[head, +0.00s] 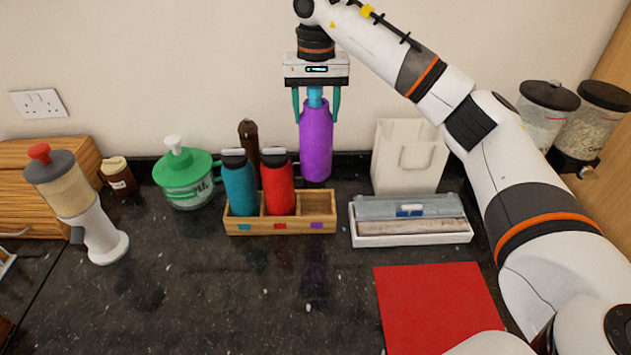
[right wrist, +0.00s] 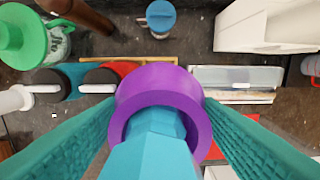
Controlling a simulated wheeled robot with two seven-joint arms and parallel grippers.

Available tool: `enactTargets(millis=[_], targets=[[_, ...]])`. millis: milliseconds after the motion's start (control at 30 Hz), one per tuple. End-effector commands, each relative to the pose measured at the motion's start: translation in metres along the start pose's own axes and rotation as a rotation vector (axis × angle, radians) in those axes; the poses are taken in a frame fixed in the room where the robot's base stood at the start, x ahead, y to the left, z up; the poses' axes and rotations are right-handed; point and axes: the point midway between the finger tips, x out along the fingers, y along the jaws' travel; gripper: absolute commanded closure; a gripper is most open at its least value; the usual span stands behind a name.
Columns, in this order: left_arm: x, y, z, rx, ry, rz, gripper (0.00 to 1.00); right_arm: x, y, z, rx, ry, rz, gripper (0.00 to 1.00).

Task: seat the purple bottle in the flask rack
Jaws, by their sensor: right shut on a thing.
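The rack's right compartment, with a purple tag (head: 316,226), is empty. A teal bottle (head: 239,190) stands in the left compartment and a red bottle (head: 278,190) in the middle one. The purple bottle (right wrist: 160,85) hides the empty compartment in the right wrist view. My left gripper is not in view.
A white tray (head: 412,239) with boxes lies right of the rack, a white bag (head: 407,158) behind it. A blue-lidded cup (right wrist: 160,17) shows in the wrist view.

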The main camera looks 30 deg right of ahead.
Motion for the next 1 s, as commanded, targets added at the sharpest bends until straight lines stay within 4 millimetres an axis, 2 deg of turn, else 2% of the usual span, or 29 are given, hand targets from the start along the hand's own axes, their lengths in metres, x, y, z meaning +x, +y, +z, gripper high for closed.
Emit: enactTargets(millis=[33,167,400,633,833,1000], targets=[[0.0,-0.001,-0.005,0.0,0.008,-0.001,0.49,0.015,0.001,-0.001,-0.003,0.007,-0.001,0.82],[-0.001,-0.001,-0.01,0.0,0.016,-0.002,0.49,0.046,0.001,-0.002,-0.002,0.007,0.0,0.82],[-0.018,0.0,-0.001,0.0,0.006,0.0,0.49,0.092,0.001,-0.001,-0.001,0.003,0.0,0.82],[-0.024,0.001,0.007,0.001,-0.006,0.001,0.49,0.113,0.001,-0.001,-0.001,0.003,0.0,0.82],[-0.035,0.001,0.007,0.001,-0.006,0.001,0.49,0.142,0.001,-0.001,-0.001,0.003,0.0,0.82],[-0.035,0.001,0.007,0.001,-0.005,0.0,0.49,0.148,0.001,0.0,-0.001,-0.002,0.002,0.82]])
